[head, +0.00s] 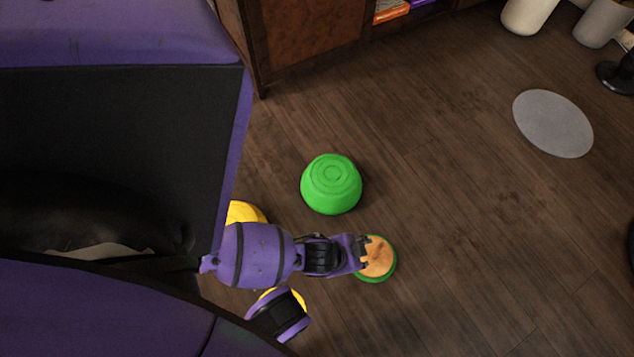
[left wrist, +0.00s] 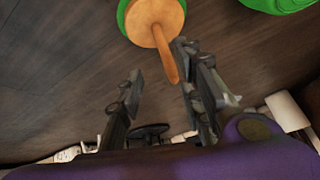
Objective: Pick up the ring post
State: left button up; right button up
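The ring post (head: 378,262) stands on the wooden floor. It has a tan round wooden top and a green rim or base below. In the left wrist view, the ring post (left wrist: 150,22) shows a tan disc with a thin wooden peg pointing towards my gripper. My left gripper (head: 362,254) is at the post's left edge in the head view, partly covering it. In the left wrist view, its two fingers are apart, with the peg's end between them, closer to the right finger. I cannot tell whether they touch. My right gripper is not in view.
A green dome (head: 332,184) sits on the floor just behind the post, and a yellow object (head: 244,212) is partly hidden by my arm. A grey round mat (head: 553,123) lies at right. A brown cabinet (head: 310,40) stands at the back. Floor right of the post is clear.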

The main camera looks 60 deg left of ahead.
aim_at(376, 250)
pick_arm(q)
jog(key=b+x, duration=0.2)
jog(key=x, duration=0.2)
jog(key=b+x, duration=0.2)
jog(key=x, duration=0.2)
jog(key=shift+w, duration=0.5)
jog(key=shift+w+d+f+b, duration=0.1)
jog(key=shift+w+f+b, duration=0.35)
jog(key=shift+f, duration=0.1)
jog(key=b+x, duration=0.3)
jog(key=x, duration=0.1)
jog(key=shift+f, duration=0.25)
jog(key=shift+w, duration=0.1)
jog(key=c, duration=0.8)
grip_shut()
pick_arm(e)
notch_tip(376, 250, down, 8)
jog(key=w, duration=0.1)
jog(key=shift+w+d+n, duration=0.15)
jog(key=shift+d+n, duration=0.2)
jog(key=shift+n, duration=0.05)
